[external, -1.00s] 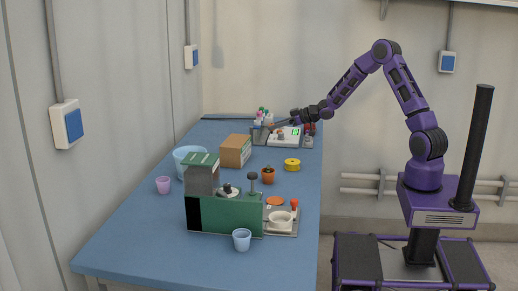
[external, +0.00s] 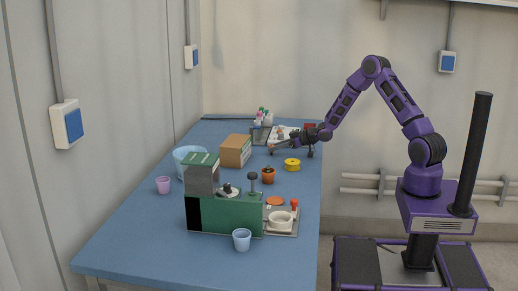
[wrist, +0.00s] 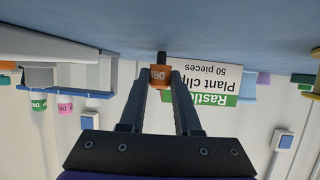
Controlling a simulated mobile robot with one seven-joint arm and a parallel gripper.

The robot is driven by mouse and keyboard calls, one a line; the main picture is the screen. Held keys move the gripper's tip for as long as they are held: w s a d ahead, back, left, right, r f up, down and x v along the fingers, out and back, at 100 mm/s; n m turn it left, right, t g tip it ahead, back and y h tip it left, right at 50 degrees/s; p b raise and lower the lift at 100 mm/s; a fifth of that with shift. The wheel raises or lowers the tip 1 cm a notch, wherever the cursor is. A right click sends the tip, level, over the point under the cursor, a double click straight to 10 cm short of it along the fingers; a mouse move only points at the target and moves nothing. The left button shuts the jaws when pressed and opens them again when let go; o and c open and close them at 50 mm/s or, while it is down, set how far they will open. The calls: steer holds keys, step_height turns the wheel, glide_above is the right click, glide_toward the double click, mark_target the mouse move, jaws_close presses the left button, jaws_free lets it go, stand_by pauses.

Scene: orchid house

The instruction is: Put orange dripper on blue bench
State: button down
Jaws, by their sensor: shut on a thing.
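The orange dripper (wrist: 160,77), with white lettering and a dark tip, is between the tips of my gripper (wrist: 160,88) in the wrist view. My gripper is shut on it. In the external view my gripper (external: 274,147) is low over the far part of the blue bench (external: 140,236), in front of the dripper rack and right of the cardboard box. The dripper is too small there to make out clearly. I cannot tell whether it touches the bench.
A cardboard box of plant clips (external: 236,151) stands close left of my gripper. A rack (external: 258,134) with other drippers is behind. The green machine (external: 230,214) stands at the front. The bench's near left is clear.

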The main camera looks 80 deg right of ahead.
steer(key=c, duration=0.6)
jaws_free()
steer(key=shift+f, duration=0.15)
steer(key=shift+s+r, duration=0.25)
steer(key=shift+r, duration=0.05)
steer(key=p+v, duration=0.1)
steer(key=v, duration=1)
steer(key=shift+s+r+p, duration=0.15)
steer(key=shift+s+p, duration=0.05)
steer(key=shift+p, duration=0.15)
